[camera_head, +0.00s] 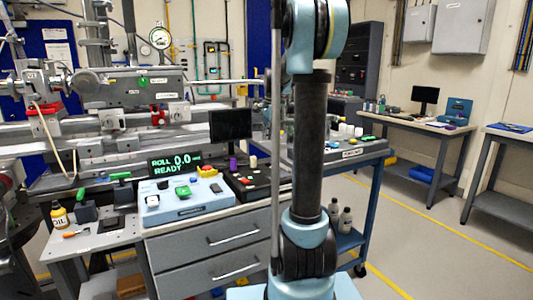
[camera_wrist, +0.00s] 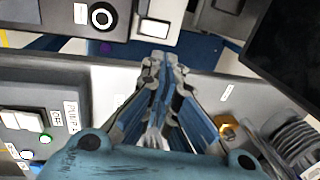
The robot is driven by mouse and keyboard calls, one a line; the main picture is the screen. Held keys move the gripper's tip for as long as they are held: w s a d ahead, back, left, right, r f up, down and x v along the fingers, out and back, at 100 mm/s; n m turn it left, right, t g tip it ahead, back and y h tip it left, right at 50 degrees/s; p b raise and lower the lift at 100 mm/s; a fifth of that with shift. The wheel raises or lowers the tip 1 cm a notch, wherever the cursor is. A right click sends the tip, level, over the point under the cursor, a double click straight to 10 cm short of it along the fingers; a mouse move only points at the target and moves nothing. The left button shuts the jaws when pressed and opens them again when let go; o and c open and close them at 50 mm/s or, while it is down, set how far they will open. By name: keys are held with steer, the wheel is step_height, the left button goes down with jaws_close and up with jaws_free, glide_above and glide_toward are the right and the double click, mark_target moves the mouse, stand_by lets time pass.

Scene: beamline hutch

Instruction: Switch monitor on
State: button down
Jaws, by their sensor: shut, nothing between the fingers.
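A black flat monitor (camera_head: 230,125) with a dark screen stands on the near bench in the head view. A second dark monitor (camera_head: 425,94) stands on the desk farther back at right. In the wrist view a large dark screen (camera_wrist: 292,58) fills the upper right corner; I cannot tell which monitor it is. My gripper (camera_wrist: 165,62) points away from the camera with its fingertips together and nothing between them. A pale rectangular button (camera_wrist: 153,28) lies just beyond the fingertips, apparently apart from them. My gripper is not visible in the head view.
In the wrist view a panel with white rocker switches (camera_wrist: 22,119) and an OFF label is at left, and a round black-and-white knob (camera_wrist: 102,17) at the top. A READY display (camera_head: 175,163) and a blue control box (camera_head: 185,208) are on the near bench.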

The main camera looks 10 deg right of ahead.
steer(key=x, duration=1.3)
steer(key=shift+w+f, duration=0.1)
steer(key=shift+f, duration=0.2)
steer(key=shift+w+f+g, duration=0.15)
steer(key=shift+f+g, duration=0.15)
steer(key=shift+g, duration=0.1)
steer(key=shift+s+d+r, duration=0.15)
steer(key=shift+s+d, duration=0.05)
steer(key=shift+s, duration=0.55)
step_height(320, 180, up, 14)
steer(key=w, duration=0.2)
steer(key=shift+a, duration=0.3)
